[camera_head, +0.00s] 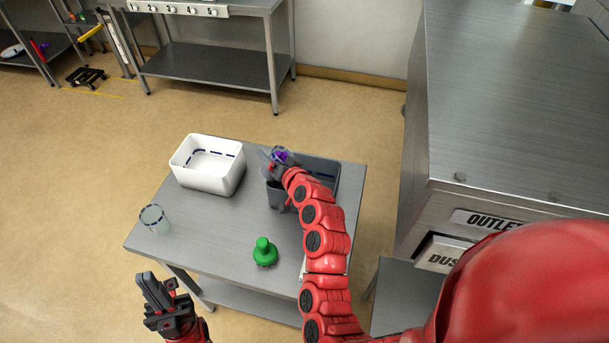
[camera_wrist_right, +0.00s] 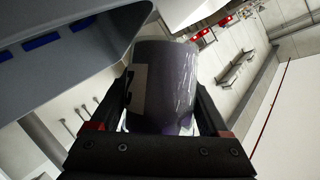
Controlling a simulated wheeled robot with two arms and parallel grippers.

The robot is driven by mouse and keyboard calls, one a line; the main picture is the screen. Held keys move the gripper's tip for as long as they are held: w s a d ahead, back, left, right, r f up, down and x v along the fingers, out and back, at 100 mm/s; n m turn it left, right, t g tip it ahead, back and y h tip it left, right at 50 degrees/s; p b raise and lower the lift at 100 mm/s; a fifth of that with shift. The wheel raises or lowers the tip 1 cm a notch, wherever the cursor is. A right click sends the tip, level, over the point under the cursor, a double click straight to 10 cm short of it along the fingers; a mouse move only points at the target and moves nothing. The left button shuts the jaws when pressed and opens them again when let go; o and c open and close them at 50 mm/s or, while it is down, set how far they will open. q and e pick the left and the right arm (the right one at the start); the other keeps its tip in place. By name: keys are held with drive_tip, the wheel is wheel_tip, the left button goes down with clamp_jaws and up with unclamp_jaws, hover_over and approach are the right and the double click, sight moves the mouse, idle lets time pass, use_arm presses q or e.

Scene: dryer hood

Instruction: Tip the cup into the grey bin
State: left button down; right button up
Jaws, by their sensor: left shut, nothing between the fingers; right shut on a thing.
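In the right wrist view the cup (camera_wrist_right: 162,85) is a dark grey-purple cylinder with a pale label, held between both fingers. The bin (camera_wrist_right: 70,65) is close to it at upper left there. The cup's exact tilt and its contents are unclear. The arm hides part of the bin. My left gripper (camera_head: 162,290) is shut and empty, off the table's near-left corner.
A white bin (camera_head: 207,184), a clear glass (camera_head: 154,220) and a green knobbed object (camera_head: 265,253) stand on the metal table (camera_head: 215,225). A large steel machine (camera_head: 510,100) stands at right.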

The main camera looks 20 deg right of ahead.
drive_tip(key=shift+d+r+m+t+y+b, duration=0.15)
drive_tip(key=shift+r+m+t+y+b, duration=0.2)
drive_tip(key=shift+m+b, duration=0.25)
idle(0.6)
drive_tip(key=shift+f+m+y+b, duration=0.25)
drive_tip(key=shift+m+b, duration=0.35)
drive_tip(key=shift+b, duration=0.4)
idle(0.3)
drive_tip(key=shift+r+m+t+y+b, duration=0.35)
drive_tip(key=shift+r+m+t, duration=0.1)
drive_tip(key=shift+m, duration=0.25)
idle(0.7)
drive_tip(key=shift+d+f+m+t+b, duration=0.15)
drive_tip(key=shift+f+m+t+b, duration=0.2)
drive_tip(key=shift+m+b, duration=0.4)
idle(0.6)
drive_tip(key=shift+d+f+y+b, duration=0.15)
drive_tip(key=shift+y+b, duration=0.1)
drive_tip(key=shift+b, duration=0.2)
drive_tip(key=shift+d+m+b, duration=0.2)
drive_tip(key=shift+m+b, duration=0.05)
drive_tip(key=shift+b, duration=0.3)
drive_tip(key=shift+s+d+f+m+t+b, duration=0.1)
drive_tip(key=shift+d+f+m+t+b, duration=0.25)
drive_tip(key=shift+b, duration=0.5)
